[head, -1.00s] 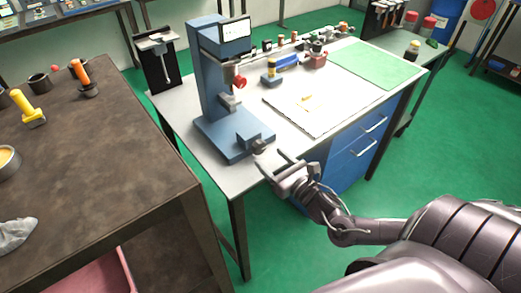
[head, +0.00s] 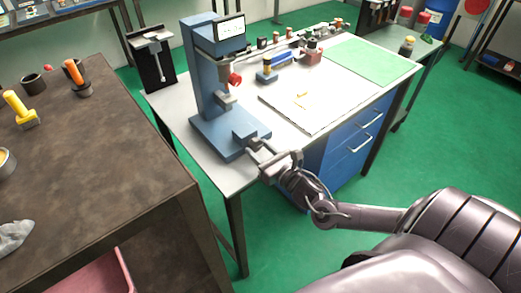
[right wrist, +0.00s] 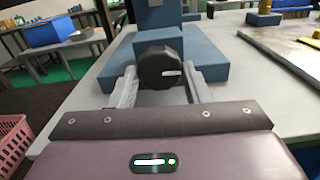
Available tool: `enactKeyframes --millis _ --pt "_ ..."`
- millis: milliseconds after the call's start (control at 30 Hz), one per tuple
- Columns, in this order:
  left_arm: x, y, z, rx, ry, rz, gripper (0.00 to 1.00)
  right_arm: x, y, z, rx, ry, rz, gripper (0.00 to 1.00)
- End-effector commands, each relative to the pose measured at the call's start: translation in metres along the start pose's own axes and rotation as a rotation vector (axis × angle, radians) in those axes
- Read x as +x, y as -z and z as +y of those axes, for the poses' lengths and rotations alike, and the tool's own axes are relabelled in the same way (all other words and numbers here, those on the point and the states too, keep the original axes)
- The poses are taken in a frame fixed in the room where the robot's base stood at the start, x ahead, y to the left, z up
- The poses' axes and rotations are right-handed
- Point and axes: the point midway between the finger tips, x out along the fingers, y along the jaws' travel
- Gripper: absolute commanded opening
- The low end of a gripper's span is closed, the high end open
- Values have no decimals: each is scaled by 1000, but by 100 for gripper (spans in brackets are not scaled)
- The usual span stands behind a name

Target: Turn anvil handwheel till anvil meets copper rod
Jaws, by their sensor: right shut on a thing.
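A blue bench machine (head: 207,85) with a tall column, a small display and a red knob (head: 235,79) stands on the pale table. The dark, ridged handwheel (right wrist: 160,67) sits at the front of its blue base (right wrist: 110,72). My right gripper (head: 257,152) is at the front of the base; in the right wrist view its two fingers (right wrist: 161,86) are on either side of the handwheel and shut on it. A grey part (head: 225,98) on the column is probably the anvil. I cannot make out the copper rod or any gap at the anvil. My left gripper is out of view.
The pale table (head: 190,150) also carries a white board (head: 330,110), a green mat (head: 372,60) and a row of small parts at the back. A brown table (head: 100,150) with tools stands at the left. Green floor is open at the right.

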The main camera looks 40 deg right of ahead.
Motion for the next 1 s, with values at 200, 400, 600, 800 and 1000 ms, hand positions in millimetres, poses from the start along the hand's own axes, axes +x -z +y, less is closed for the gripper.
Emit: enactKeyframes --millis 200,400,600,800,1000 --pt "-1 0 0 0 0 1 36 0 0 0 15 -1 0 20" --pt "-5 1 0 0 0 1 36 0 -1 1 90 -1 0 20" --pt "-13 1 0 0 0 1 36 0 -2 1 236 0 -1 20" --pt "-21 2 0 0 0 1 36 0 -3 1 425 1 -1 20" --pt "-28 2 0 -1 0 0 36 0 -3 1 615 1 -2 20"
